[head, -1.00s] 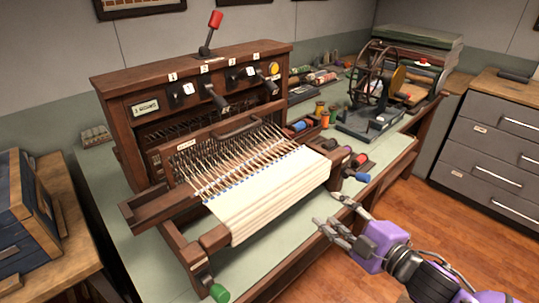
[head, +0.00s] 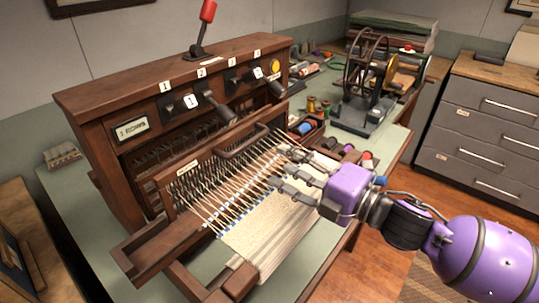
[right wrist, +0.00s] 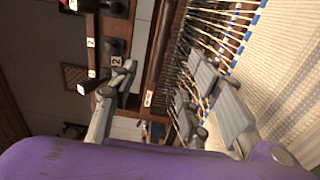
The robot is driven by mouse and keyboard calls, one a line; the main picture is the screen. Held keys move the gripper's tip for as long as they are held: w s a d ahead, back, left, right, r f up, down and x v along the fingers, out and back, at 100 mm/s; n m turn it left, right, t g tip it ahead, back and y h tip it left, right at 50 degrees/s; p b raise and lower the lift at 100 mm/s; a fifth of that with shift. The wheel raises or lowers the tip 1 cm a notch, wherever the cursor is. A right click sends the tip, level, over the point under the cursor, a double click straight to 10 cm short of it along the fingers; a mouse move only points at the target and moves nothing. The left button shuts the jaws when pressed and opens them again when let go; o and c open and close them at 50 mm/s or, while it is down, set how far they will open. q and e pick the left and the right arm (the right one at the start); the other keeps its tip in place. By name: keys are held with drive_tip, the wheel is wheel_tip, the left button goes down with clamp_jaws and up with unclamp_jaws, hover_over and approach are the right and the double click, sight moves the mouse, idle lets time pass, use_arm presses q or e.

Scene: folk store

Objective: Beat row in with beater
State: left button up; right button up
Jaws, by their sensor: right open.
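The beater (head: 180,190) is a brown wooden frame across the loom, with a small label and a dark handle (head: 243,139) on its top bar. Its bar (right wrist: 157,60) also shows in the right wrist view. Pale warp threads run from it to the cream cloth (head: 262,240); a line of blue marks the cloth's edge. My right gripper (head: 281,168) is open and empty, over the threads and cloth at the beater's right end. Its spread fingers (right wrist: 168,78) show in the right wrist view, with the bar between them in the picture. I cannot tell whether they touch it.
The loom's upright panel (head: 180,100) with switches, numbered labels and a red-knobbed lever (head: 203,25) stands behind the beater. Spools (head: 348,149) lie in a side tray right of my gripper. A winding wheel (head: 370,75) stands at the back right.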

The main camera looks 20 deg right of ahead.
sight(250, 145)
drive_tip(key=b+x, duration=0.1)
drive_tip(key=x, duration=0.6)
drive_tip(key=shift+w+a, duration=0.2)
drive_tip(key=shift+w, duration=0.15)
drive_tip(key=shift+w+a, duration=0.15)
drive_tip(key=shift+w, duration=0.15)
drive_tip(key=shift+w+a, duration=0.25)
drive_tip(key=shift+w, duration=0.1)
use_arm(q)
drive_tip(key=shift+s+d+f, duration=0.1)
drive_tip(key=shift+s+f, duration=0.8)
drive_tip(key=shift+f, duration=0.1)
use_arm(e)
clamp_jaws()
